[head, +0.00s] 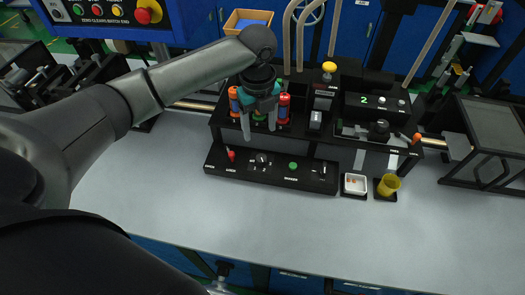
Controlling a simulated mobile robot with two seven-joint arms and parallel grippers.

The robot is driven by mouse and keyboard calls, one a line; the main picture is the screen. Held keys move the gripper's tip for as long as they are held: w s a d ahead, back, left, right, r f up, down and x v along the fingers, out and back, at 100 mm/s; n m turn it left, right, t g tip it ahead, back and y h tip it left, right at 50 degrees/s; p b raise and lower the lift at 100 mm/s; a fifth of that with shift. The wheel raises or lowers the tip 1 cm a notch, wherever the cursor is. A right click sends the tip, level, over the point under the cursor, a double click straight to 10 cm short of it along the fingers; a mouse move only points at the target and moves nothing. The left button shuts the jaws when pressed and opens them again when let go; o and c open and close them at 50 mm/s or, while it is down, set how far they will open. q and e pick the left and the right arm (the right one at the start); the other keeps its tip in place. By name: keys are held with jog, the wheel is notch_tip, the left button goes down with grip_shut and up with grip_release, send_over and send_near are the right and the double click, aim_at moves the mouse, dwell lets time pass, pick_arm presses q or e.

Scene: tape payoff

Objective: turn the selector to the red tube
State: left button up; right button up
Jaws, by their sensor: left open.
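The red tube (283,108) stands upright in the black rack, at the right end of a row of tubes. An orange tube (235,101) stands at the left end, and a green one (259,115) is partly hidden behind my gripper. The selector (262,158) is a small dark knob with a light mark on the black front panel, below the tubes. My left gripper (259,128) is open, its fingers pointing down in front of the tubes and above the selector. It appears apart from the knob. My right gripper does not show.
The grey table (270,225) in front is clear.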

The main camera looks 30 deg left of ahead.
aim_at(261, 158)
pick_arm(q)
notch_tip(261, 158, down, 12)
jog(key=shift+w+r+b, duration=0.1)
jog(key=shift+w+b, duration=0.05)
jog(key=shift+b, duration=0.5)
grip_shut()
